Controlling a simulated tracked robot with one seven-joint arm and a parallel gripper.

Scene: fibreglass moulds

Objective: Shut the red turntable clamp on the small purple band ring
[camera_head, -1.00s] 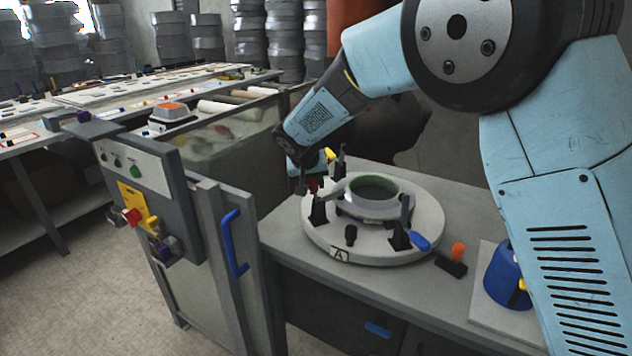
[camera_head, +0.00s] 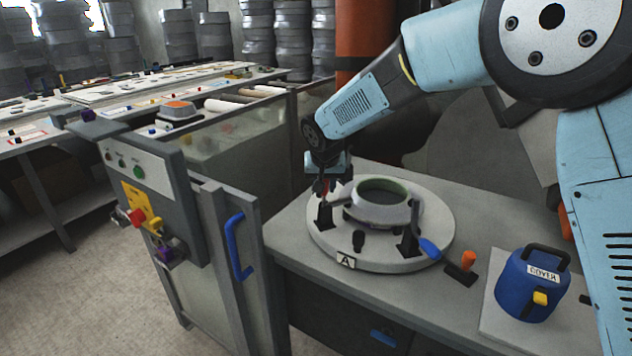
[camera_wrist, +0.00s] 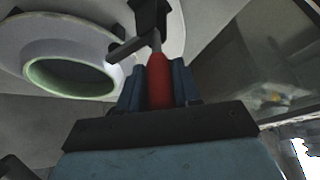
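The ring (camera_head: 385,213), pale with a green inner rim, sits on the round white turntable (camera_head: 432,245); a purple band is hard to make out. In the wrist view the ring (camera_wrist: 98,38) is at upper left. The red clamp handle (camera_wrist: 158,80) stands between my gripper's fingers (camera_wrist: 158,88), which lie close against both sides, so my gripper appears shut on it. The clamp's dark bar (camera_wrist: 127,48) points toward the ring; contact cannot be told. In the head view my gripper (camera_head: 326,185) is at the turntable's back left, largely hiding the red handle.
A blue-handled clamp (camera_head: 428,248) stands at the turntable's front right. An orange-knobbed part (camera_head: 468,258) and a blue pot labelled COVER (camera_head: 533,285) are to the right. A control panel (camera_head: 140,170) and a tank (camera_head: 245,145) stand left. A label A (camera_head: 346,261) marks the turntable.

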